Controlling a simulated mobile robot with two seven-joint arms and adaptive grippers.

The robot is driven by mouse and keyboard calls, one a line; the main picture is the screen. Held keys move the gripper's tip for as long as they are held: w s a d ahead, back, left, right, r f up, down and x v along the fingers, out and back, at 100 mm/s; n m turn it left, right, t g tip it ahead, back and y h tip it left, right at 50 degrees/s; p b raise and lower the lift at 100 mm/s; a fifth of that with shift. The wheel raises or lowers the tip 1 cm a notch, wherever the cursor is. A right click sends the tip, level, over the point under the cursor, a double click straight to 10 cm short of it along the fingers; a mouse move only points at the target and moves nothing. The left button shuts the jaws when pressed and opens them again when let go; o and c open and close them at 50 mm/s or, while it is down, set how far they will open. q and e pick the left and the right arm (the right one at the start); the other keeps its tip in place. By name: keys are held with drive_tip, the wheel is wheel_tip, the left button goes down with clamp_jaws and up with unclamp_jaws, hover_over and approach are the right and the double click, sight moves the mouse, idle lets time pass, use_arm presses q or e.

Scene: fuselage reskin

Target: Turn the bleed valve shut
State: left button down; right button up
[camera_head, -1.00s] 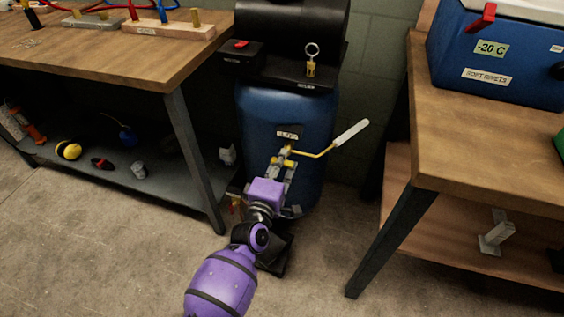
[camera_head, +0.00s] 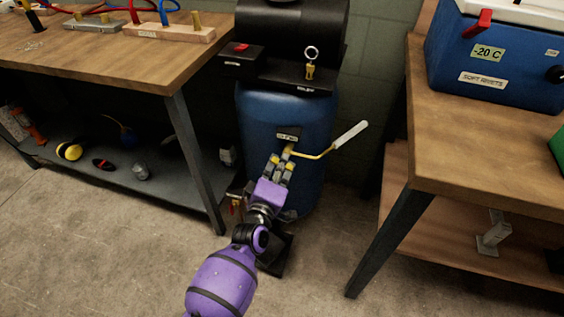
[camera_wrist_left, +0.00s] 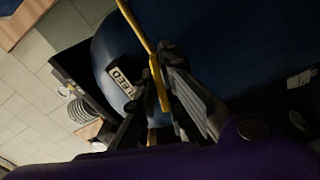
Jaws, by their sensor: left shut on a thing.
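The bleed valve (camera_head: 318,156) shows as a bent yellow lever with a white grip on the front of a blue tank (camera_head: 290,112). Its grip points up and to the right. My left gripper (camera_head: 283,160) is at the lever's inner end, shut on the yellow part. In the left wrist view the yellow lever (camera_wrist_left: 138,28) runs down between the two fingers of the gripper (camera_wrist_left: 161,82). A label reading BLEED (camera_wrist_left: 125,83) is beside them on the tank. The valve body behind the fingers is mostly hidden. My right gripper is not in view.
A wooden bench (camera_head: 120,62) with a lower shelf stands at the left, another bench (camera_head: 480,150) at the right with a blue cooler (camera_head: 490,55). A black ledge with a red switch (camera_head: 241,48) and a ringed brass part (camera_head: 310,65) sits above the tank.

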use_arm(q)
drive_tip(key=m, duration=0.2)
drive_tip(key=shift+f+m+p, duration=0.15)
drive_tip(key=shift+m+p, duration=0.25)
drive_tip(key=m+p, duration=0.1)
drive_tip(key=m, duration=0.2)
drive_tip(key=shift+m, duration=0.3)
drive_tip(key=m+p, duration=0.1)
drive_tip(key=m, duration=0.3)
drive_tip(key=shift+s+f, duration=0.1)
drive_tip(key=shift+a+m, duration=0.1)
drive_tip(key=shift+m, duration=1.8)
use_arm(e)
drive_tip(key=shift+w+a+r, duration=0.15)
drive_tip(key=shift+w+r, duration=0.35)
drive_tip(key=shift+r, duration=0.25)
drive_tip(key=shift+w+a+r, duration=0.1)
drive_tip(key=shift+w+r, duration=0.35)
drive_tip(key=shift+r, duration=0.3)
use_arm(q)
drive_tip(key=c, duration=1.9)
unclamp_jaws()
drive_tip(key=shift+a, duration=0.1)
drive_tip(key=shift+o, duration=0.2)
